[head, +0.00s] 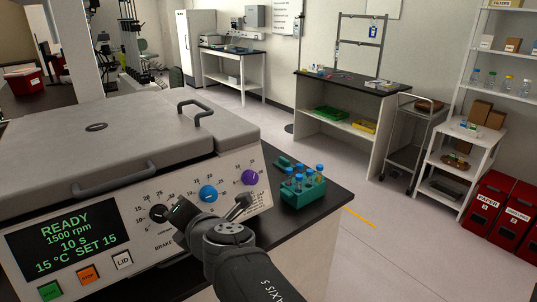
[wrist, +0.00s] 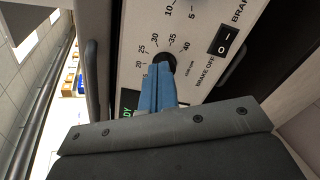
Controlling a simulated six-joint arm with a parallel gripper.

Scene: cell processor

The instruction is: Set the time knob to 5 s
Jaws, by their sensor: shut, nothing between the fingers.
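The centrifuge-like machine (head: 120,160) has a sloped front panel with a black knob (head: 159,213), a blue knob (head: 208,194) and a purple knob (head: 249,177). Its display (head: 64,241) reads READY, 1500 rpm, 10 s, 15 °C, SET 15. I cannot read which knob is labelled time. My gripper (head: 178,208) is by the black knob at the panel. In the wrist view my gripper's blue fingers (wrist: 160,70) are shut together, with their tips overlapping the black knob (wrist: 168,61), whose scale shows 15 to 40. Contact cannot be told.
A brake rocker switch (wrist: 225,41) sits on the panel beside the black knob. A green rack (head: 303,192) with capped tubes stands on the dark bench right of the machine. Lid handles (head: 115,181) stick out above the panel.

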